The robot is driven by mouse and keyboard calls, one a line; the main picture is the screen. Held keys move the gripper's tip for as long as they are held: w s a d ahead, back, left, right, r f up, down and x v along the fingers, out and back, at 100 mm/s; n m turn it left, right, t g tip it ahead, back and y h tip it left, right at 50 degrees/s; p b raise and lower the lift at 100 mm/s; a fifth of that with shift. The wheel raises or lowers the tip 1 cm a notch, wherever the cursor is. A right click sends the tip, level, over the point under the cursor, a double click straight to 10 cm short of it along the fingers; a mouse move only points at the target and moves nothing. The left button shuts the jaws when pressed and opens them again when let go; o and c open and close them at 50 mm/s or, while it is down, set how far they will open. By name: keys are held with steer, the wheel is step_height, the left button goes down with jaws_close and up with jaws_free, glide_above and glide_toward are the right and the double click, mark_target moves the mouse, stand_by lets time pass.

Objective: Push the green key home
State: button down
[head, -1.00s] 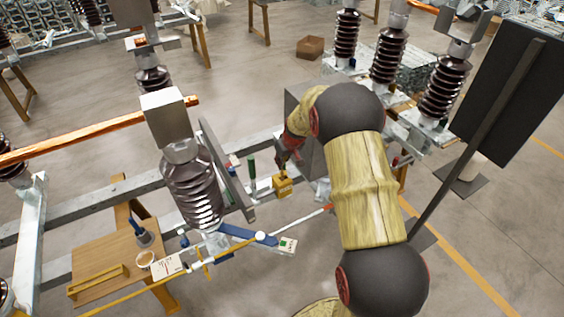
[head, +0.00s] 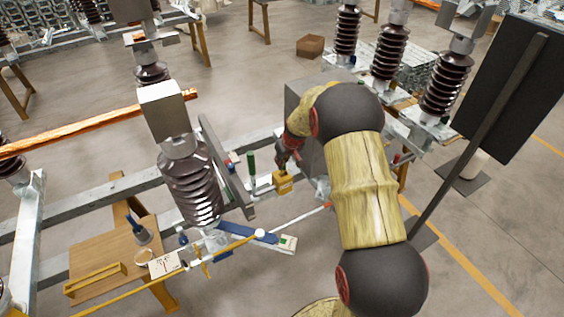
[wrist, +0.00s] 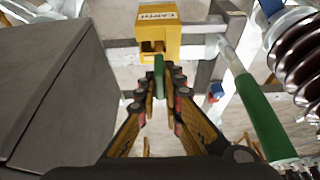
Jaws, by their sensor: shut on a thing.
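The yellow lock box (wrist: 175,40), lettered EARTH, is at the top middle of the wrist view. It also shows in the head view (head: 283,183), just below my gripper (head: 285,164). The green key (wrist: 158,74) stands between my fingertips, in line with the box's dark opening. My gripper (wrist: 160,92) is shut on the key in the wrist view. The key's far end meets the lower front of the box; how deep it sits, I cannot tell. In the head view the key is not distinguishable.
A green-handled lever (wrist: 260,115) stands close to the right of my gripper, with a brown ribbed insulator (wrist: 298,50) beyond it. A large grey cabinet (wrist: 45,85) is close on the left. A wooden table (head: 110,258) stands at the lower left of the head view.

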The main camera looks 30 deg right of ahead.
steer(key=shift+f+b, duration=1.45)
steer(key=shift+f, duration=0.3)
steer(key=c, duration=1.8)
jaws_free()
steer(key=shift+c, duration=0.2)
steer(key=shift+r, duration=0.1)
steer(key=v, duration=1.1)
steer(key=shift+s+r, duration=0.25)
steer(key=shift+r, duration=0.1)
